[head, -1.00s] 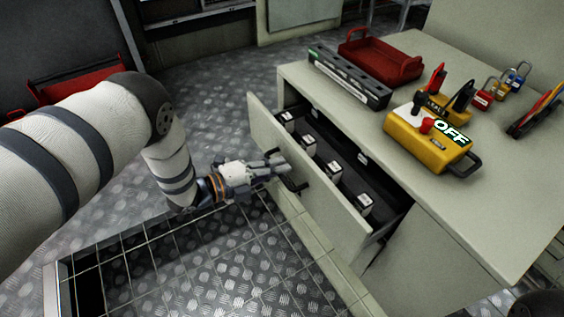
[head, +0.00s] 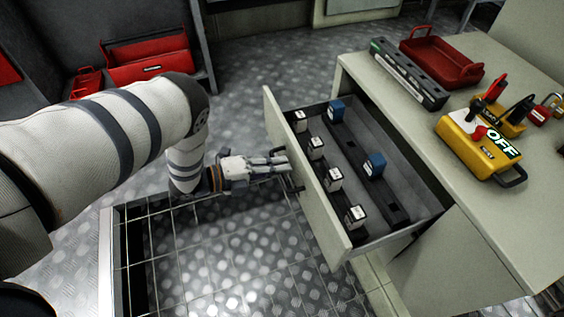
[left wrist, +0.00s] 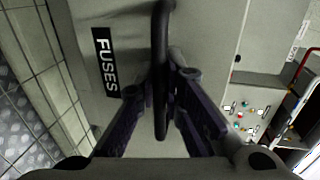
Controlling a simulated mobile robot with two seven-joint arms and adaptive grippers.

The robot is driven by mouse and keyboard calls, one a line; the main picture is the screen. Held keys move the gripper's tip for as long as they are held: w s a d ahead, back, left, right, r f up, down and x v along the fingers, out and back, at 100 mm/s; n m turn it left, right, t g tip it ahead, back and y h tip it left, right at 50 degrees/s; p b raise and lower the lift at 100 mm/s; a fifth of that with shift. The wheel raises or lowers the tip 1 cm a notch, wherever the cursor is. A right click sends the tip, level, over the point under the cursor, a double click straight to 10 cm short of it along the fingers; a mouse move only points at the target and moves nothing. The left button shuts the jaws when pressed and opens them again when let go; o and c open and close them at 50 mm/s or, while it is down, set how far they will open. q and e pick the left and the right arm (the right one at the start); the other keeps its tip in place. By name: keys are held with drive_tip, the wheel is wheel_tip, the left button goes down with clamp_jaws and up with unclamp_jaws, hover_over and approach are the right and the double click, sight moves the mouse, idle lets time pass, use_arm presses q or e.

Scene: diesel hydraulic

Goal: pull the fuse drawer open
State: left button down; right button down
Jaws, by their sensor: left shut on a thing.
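The fuse drawer (head: 310,183) stands well out from the cabinet in the head view. White fuses (head: 335,180) stand in a row near its front, and two blue fuses (head: 375,165) stand farther in. My left gripper (head: 284,163) is at the drawer front, shut on the dark handle (head: 291,184). In the left wrist view the handle (left wrist: 161,75) runs between the fingers of my left gripper (left wrist: 163,95), beside a FUSES label (left wrist: 105,62) on the drawer front. My right gripper is not in view.
On the cabinet top (head: 480,70) are a red tray (head: 440,58), a long dark fuse rack (head: 408,75), a yellow box marked OFF (head: 478,145) and padlocks (head: 543,109). A red toolbox (head: 148,60) stands at the back left. The floor grating left of the drawer is clear.

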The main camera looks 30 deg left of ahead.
use_arm(q)
drive_tip(key=c, duration=1.7)
unclamp_jaws()
drive_tip(key=v, duration=1.2)
drive_tip(key=shift+f, duration=0.1)
